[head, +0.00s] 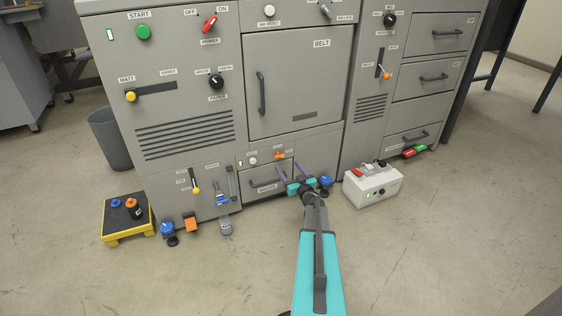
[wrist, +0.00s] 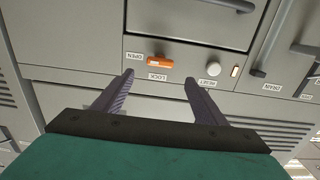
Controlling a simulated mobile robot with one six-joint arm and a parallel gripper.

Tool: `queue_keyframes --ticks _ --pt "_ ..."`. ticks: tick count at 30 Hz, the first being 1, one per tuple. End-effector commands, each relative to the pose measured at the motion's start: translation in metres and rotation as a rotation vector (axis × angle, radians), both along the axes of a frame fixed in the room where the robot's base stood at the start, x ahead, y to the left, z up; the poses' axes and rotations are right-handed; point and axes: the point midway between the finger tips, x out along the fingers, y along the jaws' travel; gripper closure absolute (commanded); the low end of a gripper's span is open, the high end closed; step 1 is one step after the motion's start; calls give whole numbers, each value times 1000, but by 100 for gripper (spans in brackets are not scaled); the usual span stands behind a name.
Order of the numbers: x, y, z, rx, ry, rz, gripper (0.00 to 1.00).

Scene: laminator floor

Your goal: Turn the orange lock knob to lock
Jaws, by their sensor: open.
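The orange lock knob (head: 279,156) sits on the low panel beneath the BELT door. In the wrist view the knob (wrist: 160,63) is a short bar lying sideways, its left end next to the OPEN label (wrist: 135,56). The LOCK label (wrist: 157,77) is just below it in that view. My gripper (head: 291,171) is open and empty in front of the drawer below the knob. In the wrist view its two fingertips (wrist: 159,76) are wide apart, one to each side of the knob, and no contact shows.
A white RESET button (wrist: 213,69) is beside the knob, near one fingertip. The drawer handle (head: 265,184) is close to my gripper. A white box (head: 372,190) with a red switch stands on the floor to the right. A yellow stand (head: 112,225) and several small items are at the left.

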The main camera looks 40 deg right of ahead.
Motion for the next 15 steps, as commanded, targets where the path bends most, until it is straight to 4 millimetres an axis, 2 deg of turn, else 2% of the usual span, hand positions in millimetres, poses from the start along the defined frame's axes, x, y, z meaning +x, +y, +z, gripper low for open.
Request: queue_keyframes --ticks 1,15 --pt "8 -4 -2 0 -1 0 34" --pt "62 -26 -2 0 0 0 34"
